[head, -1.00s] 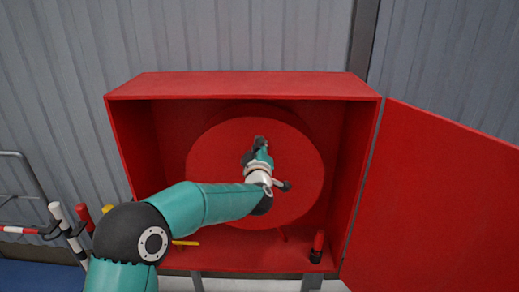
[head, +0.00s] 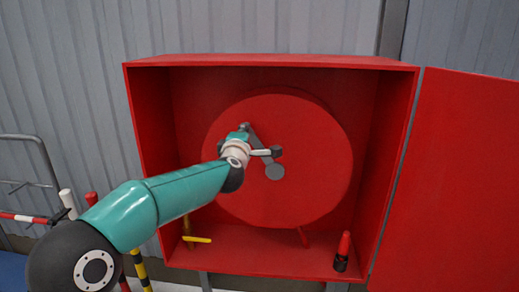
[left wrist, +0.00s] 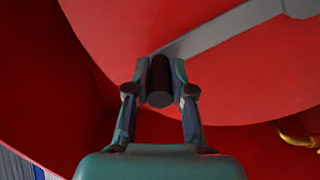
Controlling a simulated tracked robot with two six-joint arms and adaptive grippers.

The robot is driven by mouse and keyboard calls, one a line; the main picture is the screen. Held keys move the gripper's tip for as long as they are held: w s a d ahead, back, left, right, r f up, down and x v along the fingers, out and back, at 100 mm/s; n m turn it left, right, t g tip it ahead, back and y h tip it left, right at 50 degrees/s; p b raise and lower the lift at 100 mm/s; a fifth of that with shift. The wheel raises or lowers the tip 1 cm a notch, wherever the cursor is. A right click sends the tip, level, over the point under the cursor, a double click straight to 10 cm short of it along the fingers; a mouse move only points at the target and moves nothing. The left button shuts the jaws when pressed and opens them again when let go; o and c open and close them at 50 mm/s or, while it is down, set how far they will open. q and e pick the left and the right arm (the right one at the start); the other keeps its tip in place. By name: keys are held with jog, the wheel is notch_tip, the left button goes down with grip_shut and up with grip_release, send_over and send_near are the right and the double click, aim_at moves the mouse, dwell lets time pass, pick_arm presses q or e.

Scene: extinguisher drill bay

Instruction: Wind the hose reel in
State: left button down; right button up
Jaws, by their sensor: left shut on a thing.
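The red hose reel (head: 310,150) is a large disc inside an open red cabinet (head: 270,61). A grey crank arm (head: 262,152) runs from the round grey hub (head: 274,172) up and left. My left gripper (head: 246,130) is at the crank's outer end. In the left wrist view its fingers (left wrist: 160,88) are shut on the dark crank handle (left wrist: 160,75), with the crank arm (left wrist: 225,30) running up and right. In the head view my gripper hides the handle. My right gripper is in neither view.
The cabinet door (head: 455,180) stands open on the right. A red and black nozzle (head: 342,252) stands on the cabinet floor, lower right. A yellow lever (head: 197,240) is at lower left. Striped posts (head: 140,268) and a grey rail (head: 45,155) are outside on the left.

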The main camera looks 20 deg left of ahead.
pick_arm(q)
jog(key=s+a+f+n+b, duration=0.1)
jog(key=a+f+n+b, duration=0.4)
jog(key=b, duration=0.6)
jog(key=shift+s+a+f+n, duration=0.4)
jog(key=shift+f+n, duration=0.6)
jog(key=shift+f, duration=0.45)
jog(key=c, duration=1)
grip_release()
jog(key=shift+a+r, duration=0.1)
jog(key=shift+s, duration=0.1)
jog(key=v, duration=1.1)
jog(key=shift+s, duration=0.35)
